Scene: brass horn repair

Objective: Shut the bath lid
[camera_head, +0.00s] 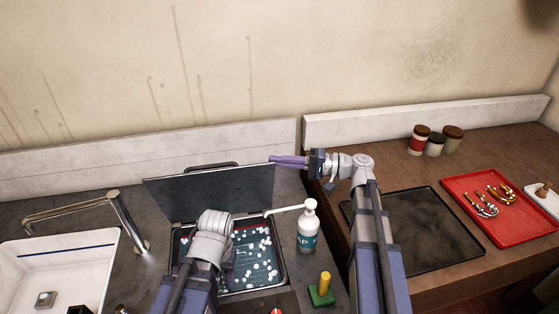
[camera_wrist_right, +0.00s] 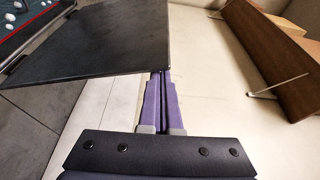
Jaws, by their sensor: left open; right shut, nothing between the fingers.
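The bath (camera_head: 266,284) is a sunken basin of dark teal liquid with white floating balls, set in the grey counter. Its dark flat lid (camera_head: 220,189) stands open, tilted up at the back, with a handle (camera_head: 211,165) along its top edge. My right gripper (camera_head: 272,158) is shut and empty, its purple fingers at the lid's upper right corner. In the right wrist view, the lid (camera_wrist_right: 105,45) partly covers the fingertips (camera_wrist_right: 160,75); I cannot tell whether they touch. My left wrist is over the bath and hides part of it; the left fingers are hidden behind it.
A white soap bottle (camera_head: 307,228) with a long spout stands just right of the bath. A green block with a yellow handle (camera_head: 323,289) is in front of it. A sink (camera_head: 60,270) and tap (camera_head: 128,221) are left. A dark mat (camera_head: 425,260) and red tray (camera_head: 500,232) lie right.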

